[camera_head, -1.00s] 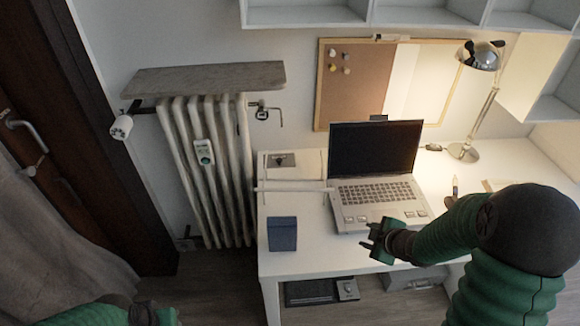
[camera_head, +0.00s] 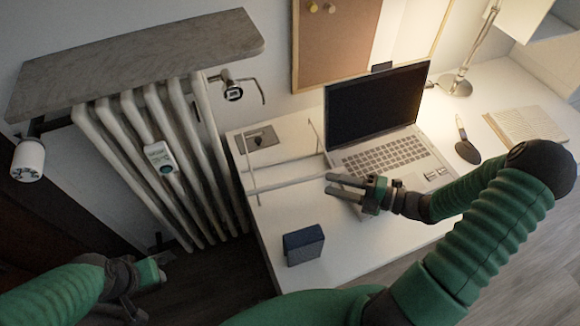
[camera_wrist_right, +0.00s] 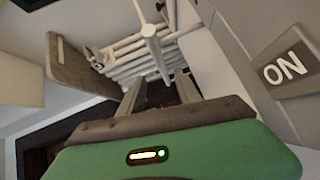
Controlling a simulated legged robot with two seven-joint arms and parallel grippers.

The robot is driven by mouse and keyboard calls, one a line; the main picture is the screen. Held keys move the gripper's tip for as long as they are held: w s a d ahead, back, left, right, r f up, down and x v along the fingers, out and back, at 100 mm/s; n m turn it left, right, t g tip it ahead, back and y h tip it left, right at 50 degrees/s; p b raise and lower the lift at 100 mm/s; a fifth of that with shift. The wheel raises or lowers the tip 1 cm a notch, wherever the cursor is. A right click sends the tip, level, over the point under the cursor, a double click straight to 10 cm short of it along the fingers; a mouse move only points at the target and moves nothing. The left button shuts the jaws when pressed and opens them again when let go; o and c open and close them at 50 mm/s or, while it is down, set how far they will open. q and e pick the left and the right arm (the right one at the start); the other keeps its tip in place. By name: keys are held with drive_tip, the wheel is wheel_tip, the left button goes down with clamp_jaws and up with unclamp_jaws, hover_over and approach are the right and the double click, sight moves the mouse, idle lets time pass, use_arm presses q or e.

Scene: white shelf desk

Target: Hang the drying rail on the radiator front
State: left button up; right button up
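The drying rail (camera_head: 290,184) is a thin white bar with upright end pieces on the left part of the desk. The white ribbed radiator (camera_head: 205,150) stands against the wall left of the desk, under a grey stone shelf. My right gripper (camera_head: 347,188) is open and empty, its fingers pointing left, just right of the rail's right end, in front of the laptop. In the right wrist view its two fingers (camera_wrist_right: 158,92) are apart, with white bars (camera_wrist_right: 150,32), likely the rail, beyond them. My left gripper (camera_head: 158,268) is low at the left; its fingers are unclear.
An open laptop (camera_head: 380,110) stands behind my right gripper. A dark blue box (camera_head: 303,245) sits near the desk's front left edge. A radiator valve (camera_head: 233,93) sticks out at the radiator's upper right, and a white thermostat knob (camera_head: 28,160) at its left.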

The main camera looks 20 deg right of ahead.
sight(299, 179)
drive_tip(key=x, duration=1.1)
drive_tip(key=shift+s+a+f, duration=0.15)
drive_tip(key=shift+s+a, duration=0.05)
drive_tip(key=shift+a, duration=0.1)
drive_tip(key=shift+w+a+f, duration=0.15)
drive_tip(key=shift+w, duration=0.3)
drive_tip(key=shift+s, duration=0.1)
drive_tip(key=c, duration=0.4)
clamp_jaws()
